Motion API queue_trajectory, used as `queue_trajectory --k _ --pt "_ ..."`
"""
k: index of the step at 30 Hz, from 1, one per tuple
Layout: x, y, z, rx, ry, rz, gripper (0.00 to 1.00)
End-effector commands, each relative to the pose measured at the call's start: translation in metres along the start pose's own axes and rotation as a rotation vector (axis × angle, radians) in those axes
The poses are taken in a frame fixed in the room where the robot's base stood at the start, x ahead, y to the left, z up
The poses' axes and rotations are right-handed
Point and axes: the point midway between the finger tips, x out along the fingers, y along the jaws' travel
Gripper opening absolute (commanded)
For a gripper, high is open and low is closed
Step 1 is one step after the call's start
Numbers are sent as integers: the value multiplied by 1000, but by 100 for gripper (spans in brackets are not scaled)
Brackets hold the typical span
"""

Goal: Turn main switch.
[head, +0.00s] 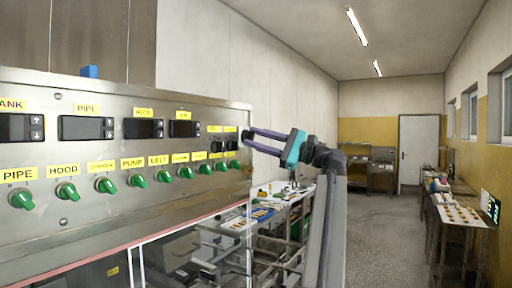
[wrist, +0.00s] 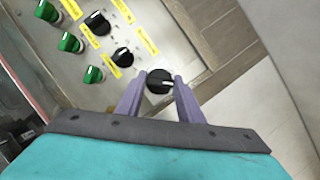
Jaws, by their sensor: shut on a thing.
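The steel control panel (head: 100,195) fills the left of the head view, with black rotary knobs at its right end. In the wrist view my gripper (wrist: 160,87) is shut on a black knob (wrist: 160,80) with a pale pointer mark. One finger is on each side of it. The yellow label (wrist: 147,41) by this knob is not readable, so I cannot tell whether it is the main switch. In the head view my gripper (head: 246,140) reaches the panel's right end, and its fingers partly hide that area.
Two other black knobs (wrist: 97,22) (wrist: 122,57) sit close beside the held one in the wrist view. Green knobs (head: 108,185) line the panel's lower row, with displays (head: 87,128) above. A work table (head: 240,222) with trays stands beyond the panel. The aisle floor (head: 385,230) is clear.

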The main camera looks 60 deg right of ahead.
Motion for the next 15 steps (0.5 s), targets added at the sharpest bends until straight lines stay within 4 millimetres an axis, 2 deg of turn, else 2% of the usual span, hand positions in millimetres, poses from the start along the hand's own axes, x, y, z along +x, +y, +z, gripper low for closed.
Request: queue_trajectory --k 15 --pt "0 -4 0 -449 1 187 11"
